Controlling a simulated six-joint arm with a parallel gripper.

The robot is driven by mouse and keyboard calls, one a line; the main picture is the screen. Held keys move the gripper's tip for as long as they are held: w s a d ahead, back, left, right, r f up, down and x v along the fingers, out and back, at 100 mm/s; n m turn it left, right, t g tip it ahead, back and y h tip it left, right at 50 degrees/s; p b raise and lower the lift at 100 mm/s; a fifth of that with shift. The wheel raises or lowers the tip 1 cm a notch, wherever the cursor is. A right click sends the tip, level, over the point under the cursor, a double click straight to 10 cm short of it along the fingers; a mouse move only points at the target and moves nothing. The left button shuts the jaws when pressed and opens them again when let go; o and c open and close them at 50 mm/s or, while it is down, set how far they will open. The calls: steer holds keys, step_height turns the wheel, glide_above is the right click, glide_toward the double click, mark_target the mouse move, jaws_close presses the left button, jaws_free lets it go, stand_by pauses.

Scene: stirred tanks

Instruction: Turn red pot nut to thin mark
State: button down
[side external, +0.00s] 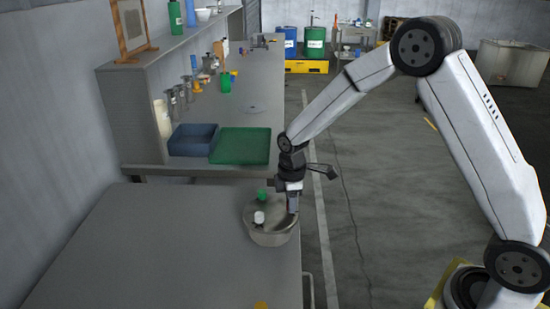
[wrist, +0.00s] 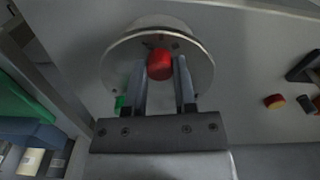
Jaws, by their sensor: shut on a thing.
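The steel pot (side external: 267,234) stands at the right edge of the near table. Its round lid carries a green knob (side external: 262,195) and a white knob (side external: 259,217). In the wrist view the red nut (wrist: 160,64) sits on the pot lid (wrist: 203,70). My gripper (wrist: 160,66) has one finger on each side of the red nut and is shut on it. In the side view my gripper (side external: 292,205) points down at the right part of the lid and hides the red nut. I cannot make out the thin mark.
A green tray (side external: 241,146) and a blue bin (side external: 192,139) are on the bench behind the pot. A small red and yellow object (wrist: 274,101) lies to the right in the wrist view. The table left of the pot is clear.

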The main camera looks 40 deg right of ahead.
steer(key=shift+m, duration=0.3)
steer(key=m, duration=1)
steer(key=shift+m, duration=0.3)
stand_by(0.3)
steer(key=shift+c, duration=2.1)
jaws_free()
steer(key=shift+r, duration=0.1)
steer(key=shift+r, duration=3.85)
